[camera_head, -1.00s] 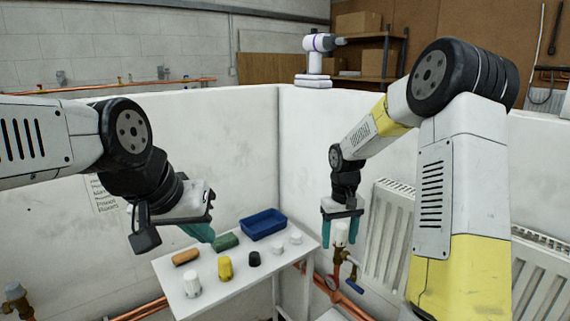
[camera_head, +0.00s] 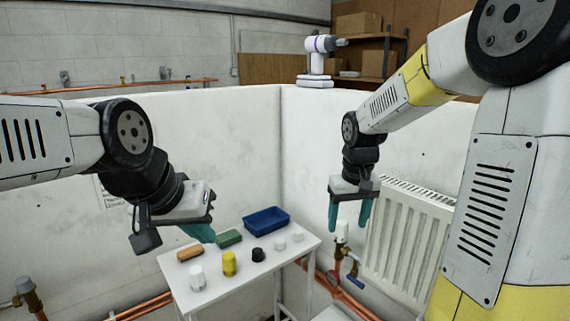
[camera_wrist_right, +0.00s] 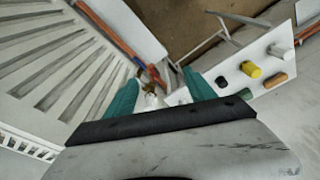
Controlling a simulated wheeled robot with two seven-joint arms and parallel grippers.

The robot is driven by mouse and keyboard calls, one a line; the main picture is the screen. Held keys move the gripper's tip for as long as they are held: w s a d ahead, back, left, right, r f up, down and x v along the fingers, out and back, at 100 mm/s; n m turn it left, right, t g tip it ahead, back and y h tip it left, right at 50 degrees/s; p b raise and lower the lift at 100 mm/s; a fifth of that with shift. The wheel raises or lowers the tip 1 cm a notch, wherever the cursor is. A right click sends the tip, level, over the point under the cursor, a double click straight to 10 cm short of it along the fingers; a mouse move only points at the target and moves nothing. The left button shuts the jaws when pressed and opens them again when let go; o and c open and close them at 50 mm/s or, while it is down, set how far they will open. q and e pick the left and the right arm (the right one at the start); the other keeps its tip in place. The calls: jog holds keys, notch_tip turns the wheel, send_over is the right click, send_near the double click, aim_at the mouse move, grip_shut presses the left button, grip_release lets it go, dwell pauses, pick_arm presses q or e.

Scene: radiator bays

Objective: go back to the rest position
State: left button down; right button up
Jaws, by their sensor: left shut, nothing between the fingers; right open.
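My left gripper (camera_head: 203,232) is shut and empty, in front of the white table's left side in the head view. Its teal fingers point down and to the right, close by the green block. My right gripper (camera_head: 349,216) is open and empty, with two teal fingers pointing down.
The white table (camera_head: 232,283) bears a blue tray (camera_head: 249,229), a green block (camera_head: 229,237), an orange-brown block (camera_head: 190,254), a yellow cap (camera_head: 229,263), a black cap (camera_head: 258,254) and several white caps. Low white walls enclose the bay. A white-purple device (camera_head: 318,55) stands on the wall behind.

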jog(key=s+r+t, duration=0.1)
jog(key=s+r, duration=0.2)
jog(key=s, duration=0.3)
jog(key=s+a+r+m+t+y, duration=0.1)
jog(key=s+r+t, duration=0.1)
jog(key=s, duration=0.4)
jog(key=s+r+t+y, duration=0.1)
jog(key=s+r, duration=0.3)
jog(key=s, duration=0.1)
jog(key=shift+s+a+m, duration=0.2)
jog(key=shift+s+m, duration=0.1)
jog(key=shift+s, duration=0.1)
